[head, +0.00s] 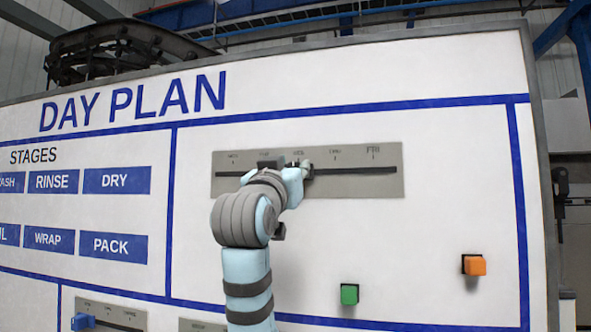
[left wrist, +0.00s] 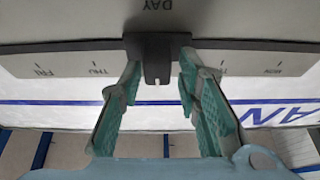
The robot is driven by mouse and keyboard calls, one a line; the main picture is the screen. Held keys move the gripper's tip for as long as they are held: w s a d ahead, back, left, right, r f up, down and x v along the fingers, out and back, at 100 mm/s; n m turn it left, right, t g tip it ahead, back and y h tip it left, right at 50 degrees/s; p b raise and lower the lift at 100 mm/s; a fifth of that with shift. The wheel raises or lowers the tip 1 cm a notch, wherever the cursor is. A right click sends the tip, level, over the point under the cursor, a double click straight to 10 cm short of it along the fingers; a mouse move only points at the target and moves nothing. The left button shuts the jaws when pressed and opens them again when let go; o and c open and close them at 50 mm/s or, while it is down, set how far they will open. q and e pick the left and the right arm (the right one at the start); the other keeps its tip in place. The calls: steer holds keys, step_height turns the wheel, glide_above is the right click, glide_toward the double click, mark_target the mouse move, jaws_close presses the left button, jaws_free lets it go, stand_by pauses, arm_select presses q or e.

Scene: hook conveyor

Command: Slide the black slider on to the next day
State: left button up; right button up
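The black slider (left wrist: 157,62) sits on the long slot of the grey weekday plate (head: 352,187), near the middle. In the upside-down left wrist view it covers the place between the THU label and the label on its other side, about where WED is. My left gripper (head: 288,165) is at the plate and hides most of the slider in the head view. In the left wrist view its two teal fingers stand on either side of the slider's knob, with small gaps showing. Contact is not clear. My right gripper is not in view.
The white DAY PLAN board (head: 420,235) has blue lines and stage labels. A green block (head: 349,294) and an orange block (head: 474,265) stick out below the plate. A blue slider (head: 83,321) is at the lower left. The slot right of my gripper is clear.

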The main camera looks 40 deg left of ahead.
arm_select(q)
steer(key=shift+s+d+r, duration=0.15)
steer(key=shift+d, duration=0.1)
steer(key=v, duration=1.2)
steer(key=shift+a, duration=0.15)
